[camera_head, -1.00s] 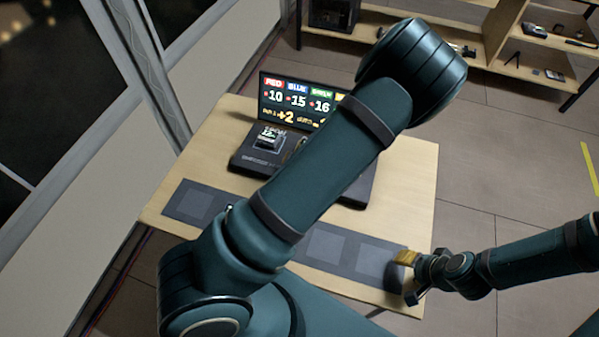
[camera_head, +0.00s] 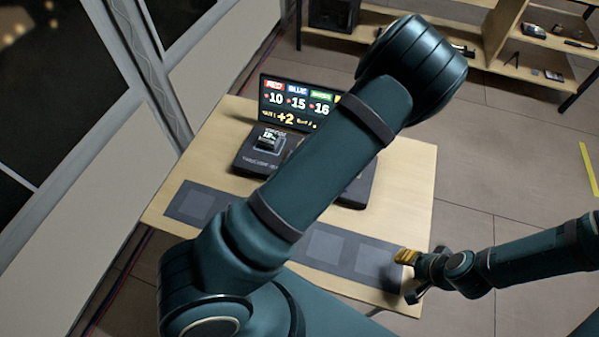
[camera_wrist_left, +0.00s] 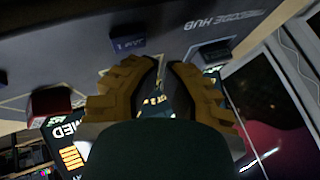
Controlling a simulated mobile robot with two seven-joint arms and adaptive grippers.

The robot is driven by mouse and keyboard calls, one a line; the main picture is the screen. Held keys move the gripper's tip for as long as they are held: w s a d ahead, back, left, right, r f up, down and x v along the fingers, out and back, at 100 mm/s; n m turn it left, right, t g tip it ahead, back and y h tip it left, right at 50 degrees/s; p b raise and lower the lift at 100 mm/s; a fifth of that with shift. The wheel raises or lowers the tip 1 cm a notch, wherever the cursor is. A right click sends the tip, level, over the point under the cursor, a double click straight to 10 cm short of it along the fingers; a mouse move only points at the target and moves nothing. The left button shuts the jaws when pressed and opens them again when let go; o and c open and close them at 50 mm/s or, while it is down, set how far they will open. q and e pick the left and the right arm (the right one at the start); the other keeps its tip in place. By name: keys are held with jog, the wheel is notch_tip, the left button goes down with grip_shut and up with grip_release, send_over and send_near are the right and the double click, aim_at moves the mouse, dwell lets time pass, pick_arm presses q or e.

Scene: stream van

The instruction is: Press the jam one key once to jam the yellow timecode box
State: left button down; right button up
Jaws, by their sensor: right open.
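The dark timecode hub (camera_head: 248,163) lies on the table, partly hidden behind my left arm in the head view. It also shows upside down in the left wrist view (camera_wrist_left: 75,25), with its lettering. A small dark-blue block (camera_wrist_left: 128,46) with an unclear label and a red block (camera_wrist_left: 50,103) are on it. A small dark box with a lit display (camera_head: 268,141) sits on its left part. I cannot pick out the yellow box. My left gripper (camera_wrist_left: 164,66) has yellow fingertips close together, near the blue block; contact is unclear. My right gripper (camera_head: 408,277) is open and empty at the table's right edge.
A screen with coloured headings (camera_head: 296,100) stands behind the hub. A grey mat with lighter squares (camera_head: 345,249) lies along the table's front. A shelf (camera_head: 505,35) with small items stands at the back right. The table's right part (camera_head: 408,190) is clear.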

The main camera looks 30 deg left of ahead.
pick_arm(q)
notch_tip(320, 180, up, 5)
jog(key=p, duration=0.4)
jog(key=shift+p, duration=0.3)
pick_arm(e)
notch_tip(320, 180, up, 4)
jog(key=shift+r, duration=0.25)
jog(key=shift+f, duration=0.1)
